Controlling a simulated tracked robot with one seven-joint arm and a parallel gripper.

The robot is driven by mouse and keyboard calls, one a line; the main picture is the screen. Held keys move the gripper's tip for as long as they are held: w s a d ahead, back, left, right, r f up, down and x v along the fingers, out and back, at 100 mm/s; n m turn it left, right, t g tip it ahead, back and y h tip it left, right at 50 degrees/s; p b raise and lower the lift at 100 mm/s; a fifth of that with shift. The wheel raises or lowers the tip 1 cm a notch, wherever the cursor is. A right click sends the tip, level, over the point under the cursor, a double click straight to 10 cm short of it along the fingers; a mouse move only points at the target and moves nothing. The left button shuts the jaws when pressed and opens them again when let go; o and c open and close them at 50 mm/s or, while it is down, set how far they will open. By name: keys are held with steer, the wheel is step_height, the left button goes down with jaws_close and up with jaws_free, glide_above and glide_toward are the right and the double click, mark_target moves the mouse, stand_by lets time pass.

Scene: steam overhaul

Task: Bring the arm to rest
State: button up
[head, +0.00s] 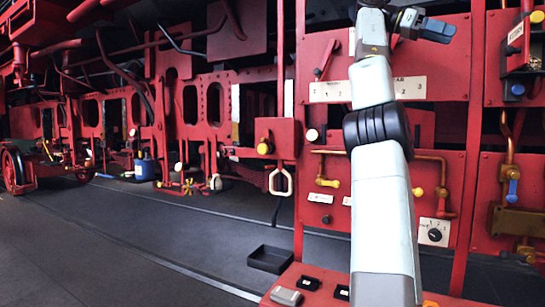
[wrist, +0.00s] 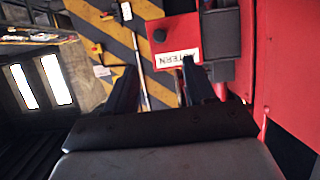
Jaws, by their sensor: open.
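My arm stands raised in the right half of the head view, bent near the top. My gripper (head: 432,28) shows at the top, pointing right in front of the red panels; its finger gap is hard to make out there. In the wrist view my gripper (wrist: 157,72) has its two dark fingers apart, with nothing held between them. Beyond the fingers are a yellow-and-black striped surface (wrist: 112,42) and a red box with a white label (wrist: 177,57), its lettering only partly legible.
Red panels with a numbered white plate (head: 410,88), a dial (head: 434,233) and brass pipes stand close around my arm. A black tray (head: 270,259) lies on the floor. A red ledge (head: 278,297) holds small items at the bottom.

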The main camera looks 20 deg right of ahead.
steer(key=w+a+f+n+t+y, duration=0.2)
steer(key=a+f+n+t, duration=0.5)
steer(key=a+f+n, duration=0.3)
steer(key=w+a+f+n+t+y, duration=0.1)
steer(key=w+a+f+n+t, duration=0.2)
steer(key=a+f+n+t, duration=0.55)
steer(key=s+a+f+n+y, duration=0.2)
steer(key=s+a+f+n, duration=0.1)
steer(key=a+f, duration=0.5)
steer(key=s+a+f+n+y, duration=0.2)
steer(key=s+a+f, duration=0.3)
steer(key=a+f, duration=0.4)
steer(key=s+a+f+n+y, duration=0.2)
steer(key=s+a+f+n, duration=0.2)
steer(key=a+f, duration=0.5)
step_height(320, 180, down, 6)
steer(key=shift+s+f, duration=0.2)
steer(key=shift+s, duration=0.3)
